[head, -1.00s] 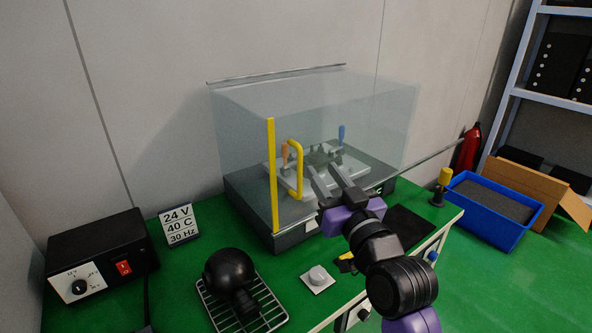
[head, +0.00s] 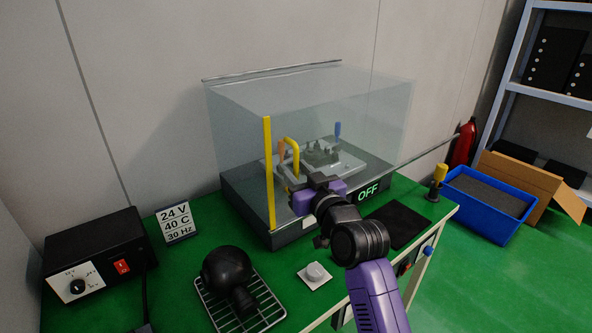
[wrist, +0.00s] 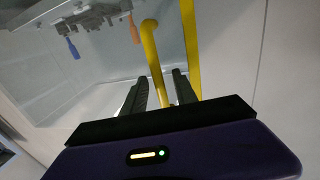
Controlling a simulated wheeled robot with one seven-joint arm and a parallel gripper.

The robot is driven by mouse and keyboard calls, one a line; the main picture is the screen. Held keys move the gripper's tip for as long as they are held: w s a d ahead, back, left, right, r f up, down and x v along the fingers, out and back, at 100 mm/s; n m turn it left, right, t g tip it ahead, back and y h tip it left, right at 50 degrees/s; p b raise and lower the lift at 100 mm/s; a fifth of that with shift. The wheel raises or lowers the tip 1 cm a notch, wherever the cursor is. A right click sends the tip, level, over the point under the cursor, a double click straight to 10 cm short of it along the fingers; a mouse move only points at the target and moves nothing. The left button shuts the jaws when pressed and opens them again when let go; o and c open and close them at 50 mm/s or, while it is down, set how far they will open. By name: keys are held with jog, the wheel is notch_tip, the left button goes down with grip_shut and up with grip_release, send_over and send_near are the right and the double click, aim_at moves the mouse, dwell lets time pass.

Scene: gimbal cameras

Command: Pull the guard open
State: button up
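The guard (head: 235,125) is a clear box cover over a dark machine base, and it looks closed. A yellow strip (head: 268,175) runs down its front left edge. Its yellow bent handle (head: 293,150) stands on the front panel; the lower part is hidden behind my gripper in the head view. My gripper (head: 298,178) is at the handle's lower part. In the wrist view, my gripper's two fingers (wrist: 160,85) are apart, with the handle (wrist: 153,60) showing between them. Whether either finger touches it, I cannot tell.
A green "OFF" display (head: 368,191) shows on the base. A black box with a dial (head: 95,260), a "24 V" sign (head: 177,221), a black rounded object on a rack (head: 228,275) and a grey knob (head: 315,275) stand on the green bench. A blue bin (head: 485,215) is at right.

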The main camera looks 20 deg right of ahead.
grip_shut()
dwell(1.4)
